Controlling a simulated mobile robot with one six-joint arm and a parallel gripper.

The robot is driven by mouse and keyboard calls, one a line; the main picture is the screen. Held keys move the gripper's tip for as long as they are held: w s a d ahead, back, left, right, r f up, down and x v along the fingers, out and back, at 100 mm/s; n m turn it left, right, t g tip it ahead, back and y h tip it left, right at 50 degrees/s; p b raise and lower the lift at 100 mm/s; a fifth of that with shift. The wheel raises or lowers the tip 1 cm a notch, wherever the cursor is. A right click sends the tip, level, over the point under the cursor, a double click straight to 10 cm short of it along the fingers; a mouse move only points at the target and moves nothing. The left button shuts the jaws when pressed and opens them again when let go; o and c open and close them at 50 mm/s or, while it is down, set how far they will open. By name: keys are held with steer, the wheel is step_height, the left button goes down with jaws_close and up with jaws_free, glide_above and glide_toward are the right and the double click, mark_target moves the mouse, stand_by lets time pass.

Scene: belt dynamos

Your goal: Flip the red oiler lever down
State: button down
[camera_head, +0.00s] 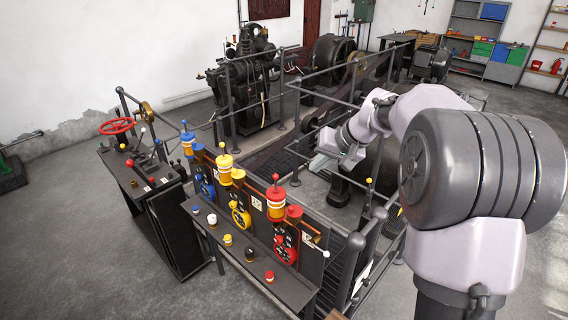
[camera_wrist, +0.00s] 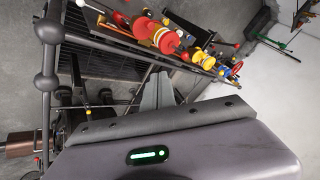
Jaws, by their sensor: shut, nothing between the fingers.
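The red oiler (camera_head: 275,203), a red and yellow cylinder with a small red knob on top, stands upright on the nearest panel of the console. The red oiler also shows in the wrist view (camera_wrist: 143,28), at the top, beyond my fingertips. My gripper (camera_head: 322,161) is up and to the right of the red oiler in the head view, apart from it. In the wrist view my gripper (camera_wrist: 160,78) has its grey fingers together, with nothing between them.
A yellow oiler (camera_head: 225,168) and a blue oiler (camera_head: 188,143) stand farther along the console. A red dial (camera_head: 286,248) sits below the red oiler. Dark railings (camera_head: 350,262) run beside the console. A red handwheel (camera_head: 118,126) is at the left. Open floor lies in the foreground.

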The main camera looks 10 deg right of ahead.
mark_target(276, 182)
steer(key=w+a+f+p, duration=0.1)
steer(key=w+a+f, duration=0.5)
steer(key=a+f, duration=0.1)
steer(key=shift+w+f, duration=0.2)
steer(key=shift+f+b, duration=0.1)
steer(key=shift+b, duration=0.4)
